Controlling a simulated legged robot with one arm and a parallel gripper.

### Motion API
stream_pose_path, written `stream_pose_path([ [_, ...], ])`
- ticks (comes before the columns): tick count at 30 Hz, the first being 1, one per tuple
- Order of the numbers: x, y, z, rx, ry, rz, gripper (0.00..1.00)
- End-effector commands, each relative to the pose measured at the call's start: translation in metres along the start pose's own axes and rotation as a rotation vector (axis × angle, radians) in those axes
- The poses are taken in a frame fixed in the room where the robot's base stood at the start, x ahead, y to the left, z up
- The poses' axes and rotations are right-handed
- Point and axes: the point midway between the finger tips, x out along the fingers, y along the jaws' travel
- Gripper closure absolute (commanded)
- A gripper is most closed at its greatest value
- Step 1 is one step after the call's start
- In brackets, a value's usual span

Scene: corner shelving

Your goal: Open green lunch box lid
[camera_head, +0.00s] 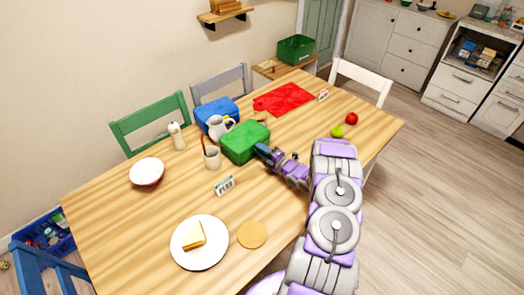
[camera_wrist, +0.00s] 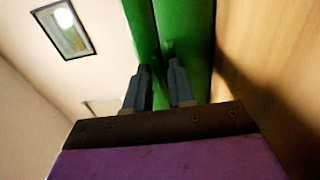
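The green lunch box (camera_head: 245,141) stands on the wooden table, and its lid looks closed. My gripper (camera_head: 262,150) is at the right-hand side of the box in the head view. In the wrist view the green box (camera_wrist: 185,25) fills the upper middle, with a dark seam running along it and a small green tab (camera_wrist: 168,47) near the seam. My gripper's two grey fingers (camera_wrist: 159,68) are apart, with a gap between them, and point at the box near the tab. I cannot tell whether the fingertips touch it.
A blue lunch box (camera_head: 217,112), a white pitcher (camera_head: 219,127) and a mug (camera_head: 212,158) stand close to the green box. A name card (camera_head: 225,186), a plate with a sandwich (camera_head: 184,259) and a round coaster (camera_head: 252,235) lie nearer. Red cloth (camera_head: 284,99) lies behind.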

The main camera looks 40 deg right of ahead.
Motion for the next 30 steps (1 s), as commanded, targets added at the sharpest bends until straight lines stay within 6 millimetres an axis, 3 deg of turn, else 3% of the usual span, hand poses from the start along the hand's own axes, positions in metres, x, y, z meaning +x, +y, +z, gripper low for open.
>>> stream_pose_path([
  [7,-0.0001,-0.0001,0.0001,0.000,0.000,0.000,1.00],
  [30,-0.0002,-0.0027,-0.0002,0.003,0.000,-0.004,1.00],
])
